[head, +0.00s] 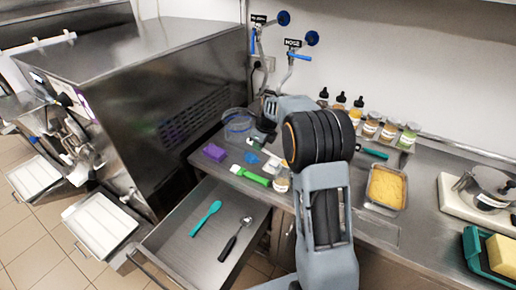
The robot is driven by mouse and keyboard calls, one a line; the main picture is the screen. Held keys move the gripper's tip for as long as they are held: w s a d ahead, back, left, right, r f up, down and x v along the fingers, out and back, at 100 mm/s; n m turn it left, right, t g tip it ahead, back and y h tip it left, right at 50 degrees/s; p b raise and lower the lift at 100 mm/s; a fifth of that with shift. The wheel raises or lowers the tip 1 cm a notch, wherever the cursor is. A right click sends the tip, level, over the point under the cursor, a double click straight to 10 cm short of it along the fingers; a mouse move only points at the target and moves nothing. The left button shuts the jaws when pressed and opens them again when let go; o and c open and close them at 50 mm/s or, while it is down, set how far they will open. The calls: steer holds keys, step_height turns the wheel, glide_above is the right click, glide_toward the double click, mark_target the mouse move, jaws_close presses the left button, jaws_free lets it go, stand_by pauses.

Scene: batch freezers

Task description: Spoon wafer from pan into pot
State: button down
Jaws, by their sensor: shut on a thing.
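The rectangular metal pan (385,207) lies on the counter right of my arm and holds yellow, crumb-like wafer (387,185). The steel pot (488,187) stands farther right on a pale board. My arm rises from the bottom middle and bends back to the left. My gripper (264,126) is at the back of the counter, left of the black joint and well away from pan and pot. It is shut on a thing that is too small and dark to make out. A teal spoon (206,217) and a black-handled metal scoop (235,240) lie in the open drawer.
The drawer (180,247) juts out below the counter. A clear bowl (237,122), purple block (214,152) and green brush (251,176) are at left. Bottles and jars (371,124) line the back. A teal handle (374,153) shows beside my arm. A teal tray (474,254) is at far right.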

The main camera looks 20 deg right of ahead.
steer(key=shift+s+d+r+t+y+b, duration=0.2)
steer(key=shift+r+t+y+b, duration=0.25)
steer(key=shift+b, duration=1.05)
steer(key=shift+s+d+r+t+y+b, duration=0.2)
steer(key=shift+r+t+y+b, duration=0.2)
steer(key=shift+b, duration=1.1)
steer(key=r+t+y+b, duration=0.1)
steer(key=b, duration=0.1)
steer(key=shift+s+d+b, duration=0.3)
steer(key=shift+s+b, duration=0.05)
steer(key=s+d+r+t+y+b, duration=0.1)
steer(key=s+r+t+y+b, duration=0.1)
steer(key=b, duration=0.3)
steer(key=shift+d+r+t, duration=0.15)
steer(key=shift+d+t, duration=0.1)
steer(key=shift+d, duration=0.15)
steer(key=s+d+t+y+b, duration=0.1)
steer(key=b, duration=0.1)
steer(key=s+d+r+t+y+b, duration=0.1)
steer(key=b, duration=0.2)
steer(key=shift+s+d+r+t+y, duration=0.15)
steer(key=shift+s+d+t+y, duration=0.05)
steer(key=shift+s+t+y, duration=0.1)
steer(key=shift+s+d+r+t+y+b, duration=0.35)
steer(key=shift+t+b, duration=0.15)
steer(key=shift+b, duration=0.2)
